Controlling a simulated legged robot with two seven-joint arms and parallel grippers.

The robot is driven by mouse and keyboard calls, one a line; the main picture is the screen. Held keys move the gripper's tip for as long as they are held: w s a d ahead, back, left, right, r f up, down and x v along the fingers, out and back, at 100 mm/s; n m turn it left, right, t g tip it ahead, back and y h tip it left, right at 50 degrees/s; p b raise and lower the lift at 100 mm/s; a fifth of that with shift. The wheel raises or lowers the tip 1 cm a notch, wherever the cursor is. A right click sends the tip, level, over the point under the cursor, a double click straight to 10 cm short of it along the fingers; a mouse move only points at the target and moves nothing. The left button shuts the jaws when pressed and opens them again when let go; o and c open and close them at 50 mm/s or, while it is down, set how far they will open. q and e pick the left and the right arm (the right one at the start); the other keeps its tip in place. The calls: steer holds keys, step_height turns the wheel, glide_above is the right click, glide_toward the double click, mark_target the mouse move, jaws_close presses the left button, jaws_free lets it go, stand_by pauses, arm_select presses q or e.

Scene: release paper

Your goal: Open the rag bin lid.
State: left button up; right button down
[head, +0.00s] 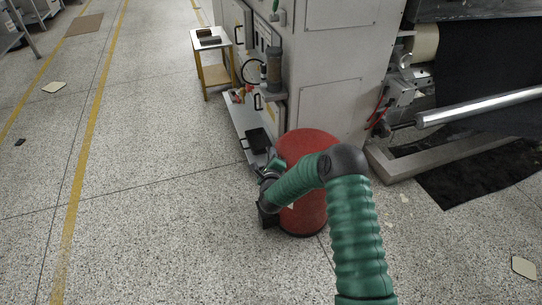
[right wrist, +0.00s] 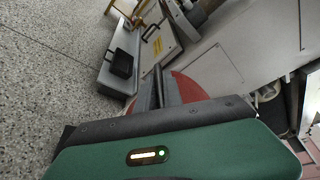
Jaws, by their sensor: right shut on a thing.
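The red rag bin (head: 312,212) stands on the floor at the front corner of the grey machine. Its round red lid (head: 305,140) shows above my arm, and a red part of the bin also shows behind the fingers in the right wrist view (right wrist: 190,86). My right gripper (head: 273,165) is at the lid's left edge. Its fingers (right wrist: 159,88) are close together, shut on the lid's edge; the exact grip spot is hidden. My green right arm covers the middle of the bin, so I cannot tell whether the lid is raised. My left gripper is not in view.
A black tray-like object (head: 258,140) lies on a low grey shelf left of the bin. A small yellow-legged table (head: 212,62) stands farther back. A roller frame (head: 480,108) with dark material is at right. The floor at left is mostly clear.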

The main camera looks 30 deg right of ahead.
steer(key=shift+a+f, duration=0.15)
steer(key=shift+a, duration=0.1)
stand_by(0.5)
